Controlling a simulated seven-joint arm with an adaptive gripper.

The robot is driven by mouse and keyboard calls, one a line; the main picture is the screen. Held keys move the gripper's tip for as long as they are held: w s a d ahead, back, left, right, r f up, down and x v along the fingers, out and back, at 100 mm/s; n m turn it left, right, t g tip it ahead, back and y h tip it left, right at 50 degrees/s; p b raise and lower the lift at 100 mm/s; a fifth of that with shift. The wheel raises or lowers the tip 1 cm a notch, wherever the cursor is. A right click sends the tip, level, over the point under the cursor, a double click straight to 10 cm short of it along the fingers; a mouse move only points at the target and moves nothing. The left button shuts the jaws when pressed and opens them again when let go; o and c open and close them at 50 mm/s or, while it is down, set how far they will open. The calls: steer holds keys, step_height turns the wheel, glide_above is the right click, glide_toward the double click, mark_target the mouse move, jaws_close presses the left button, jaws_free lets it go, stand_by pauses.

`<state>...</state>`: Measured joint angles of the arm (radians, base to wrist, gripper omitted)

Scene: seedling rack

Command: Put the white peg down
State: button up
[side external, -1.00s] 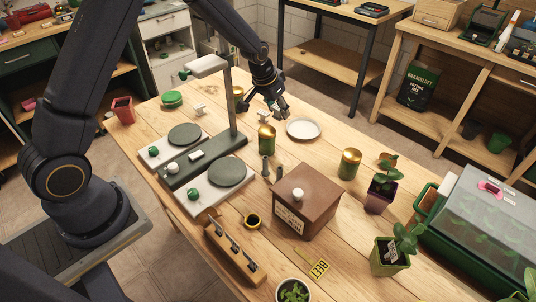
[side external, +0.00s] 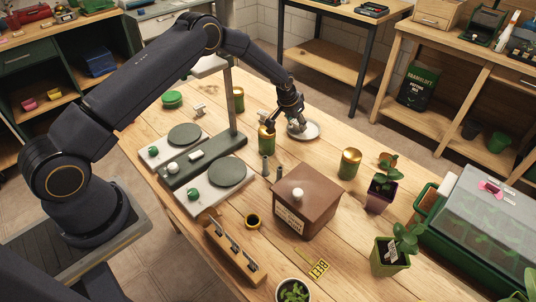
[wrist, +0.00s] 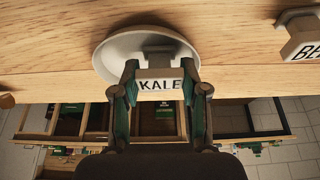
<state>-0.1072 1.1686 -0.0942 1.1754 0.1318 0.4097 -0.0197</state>
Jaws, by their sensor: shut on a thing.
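The white peg (wrist: 160,84), its face lettered KALE, is pinched between the two fingers of my gripper (wrist: 160,72) in the wrist view. In the side view my gripper (side external: 296,125) points down over the round white dish (side external: 312,134), and the peg is small and mostly hidden by the fingers. The dish also shows behind the peg in the wrist view (wrist: 112,50). I cannot tell whether the peg touches the dish or hangs just above it.
A second white peg (wrist: 302,40) is partly in the wrist view. A brown box (side external: 309,198) and a balance stand (side external: 231,110) are nearby. Bare wood lies behind the dish.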

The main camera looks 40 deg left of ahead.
steer(key=o, duration=1.2)
steer(key=shift+f, duration=0.1)
steer(key=shift+o, duration=0.2)
steer(key=v, duration=2.1)
steer(key=s+d+r, duration=0.2)
steer(key=s+r, duration=1)
steer(key=s, duration=0.1)
steer(key=s+d+r+t, duration=0.1)
steer(key=s, duration=2)
steer(key=shift+r, duration=0.15)
